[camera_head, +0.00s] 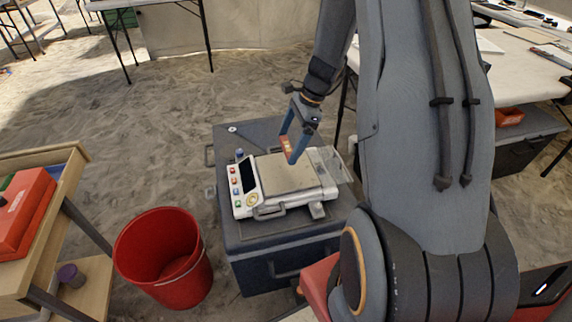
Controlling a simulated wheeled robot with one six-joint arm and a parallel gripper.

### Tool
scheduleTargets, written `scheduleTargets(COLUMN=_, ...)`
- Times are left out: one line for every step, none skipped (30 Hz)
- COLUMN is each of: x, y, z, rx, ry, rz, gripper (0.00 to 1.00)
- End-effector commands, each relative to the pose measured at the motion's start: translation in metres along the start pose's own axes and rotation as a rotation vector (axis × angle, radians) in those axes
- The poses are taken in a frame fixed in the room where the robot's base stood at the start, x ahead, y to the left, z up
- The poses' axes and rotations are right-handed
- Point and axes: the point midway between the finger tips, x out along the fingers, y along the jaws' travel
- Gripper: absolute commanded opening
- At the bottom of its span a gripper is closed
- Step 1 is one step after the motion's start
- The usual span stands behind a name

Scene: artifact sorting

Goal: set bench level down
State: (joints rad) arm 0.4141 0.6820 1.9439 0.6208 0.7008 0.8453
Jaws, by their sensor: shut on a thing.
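My gripper (291,152) has blue fingers and points down over the white scale-like device. It is shut on a small orange-red block with a pale yellowish patch, which looks like the bench level (287,145). The block is at the fingertips, over the device's flat beige plate (283,175). I cannot tell whether it touches the plate or hangs just above it. Part of the block is hidden by the fingers.
The white device (246,200), with a dark screen and coloured buttons, stands on a dark case (245,235). A red bucket (190,283) stands left of it. A wooden shelf (80,165) holds a red box (22,205). A pale table (515,70) is at the right.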

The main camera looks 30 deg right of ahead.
Motion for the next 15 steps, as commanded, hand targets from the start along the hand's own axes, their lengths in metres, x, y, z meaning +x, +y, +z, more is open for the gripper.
scheduleTargets(x=0.011, y=0.001, z=-0.004, rx=-0.001, ry=0.0, rz=0.005, gripper=0.71)
scheduleTargets(x=0.016, y=0.001, z=-0.006, rx=-0.001, ry=0.0, rz=0.004, gripper=0.71)
scheduleTargets(x=0.022, y=0.001, z=-0.008, rx=-0.001, ry=0.0, rz=0.004, gripper=0.71)
scheduleTargets(x=0.026, y=0.001, z=-0.01, rx=-0.002, ry=-0.001, rz=0.004, gripper=0.71)
scheduleTargets(x=0.03, y=0.001, z=-0.011, rx=-0.002, ry=0.0, rz=0.004, gripper=0.71)
scheduleTargets(x=0.033, y=0.0, z=-0.013, rx=-0.003, ry=0.0, rz=0.003, gripper=0.71)
scheduleTargets(x=0.035, y=0.0, z=-0.014, rx=-0.003, ry=0.001, rz=0.002, gripper=0.71)
scheduleTargets(x=0.037, y=0.0, z=-0.015, rx=-0.003, ry=0.001, rz=0.002, gripper=0.71)
scheduleTargets(x=0.039, y=0.0, z=-0.016, rx=-0.004, ry=0.001, rz=0.002, gripper=0.71)
scheduleTargets(x=0.04, y=0.0, z=-0.016, rx=-0.004, ry=0.001, rz=0.002, gripper=0.71)
scheduleTargets(x=0.042, y=0.0, z=-0.017, rx=-0.004, ry=0.0, rz=0.002, gripper=0.71)
scheduleTargets(x=0.045, y=0.0, z=-0.019, rx=-0.003, ry=0.0, rz=0.002, gripper=0.71)
scheduleTargets(x=0.049, y=0.0, z=-0.021, rx=-0.002, ry=0.0, rz=0.002, gripper=0.71)
scheduleTargets(x=0.053, y=0.001, z=-0.022, rx=-0.002, ry=0.0, rz=0.003, gripper=0.71)
scheduleTargets(x=0.058, y=0.001, z=-0.025, rx=-0.002, ry=0.0, rz=0.003, gripper=0.71)
